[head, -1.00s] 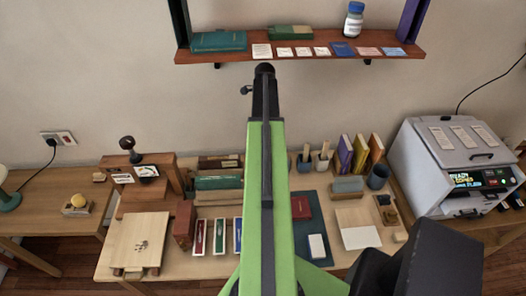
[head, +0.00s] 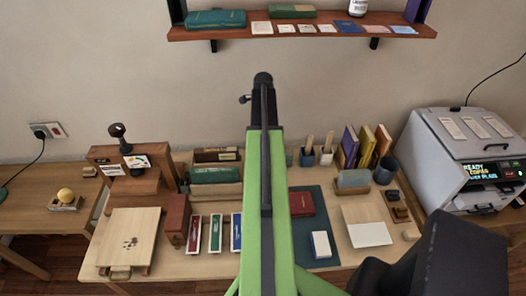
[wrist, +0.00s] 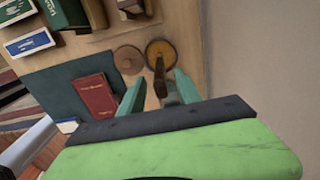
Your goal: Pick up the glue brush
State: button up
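In the wrist view an upright brown handle (wrist: 159,76), which looks like the glue brush, stands beside or in a round brown-rimmed pot (wrist: 161,53). My gripper (wrist: 158,84) is open, with one teal finger on each side of this handle. I cannot tell whether either finger touches it. The brush's lower end is hidden. In the head view my green arm covers the middle of the table, and the gripper's fingers do not show. Small pots with upright wooden handles (head: 308,157) stand just right of the arm.
A second round brown thing (wrist: 128,59) lies close to the pot. A red book (head: 302,204) lies on a dark green mat (head: 318,258). Upright books (head: 365,147) and a dark cup (head: 386,170) stand to the right. The wall is close behind.

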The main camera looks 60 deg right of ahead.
notch_tip(320, 180, down, 2)
jog(key=shift+f+b, duration=0.1)
jog(key=shift+b, duration=0.25)
jog(key=shift+r, duration=0.25)
jog(key=shift+c, duration=0.3)
grip_shut()
dwell(0.6)
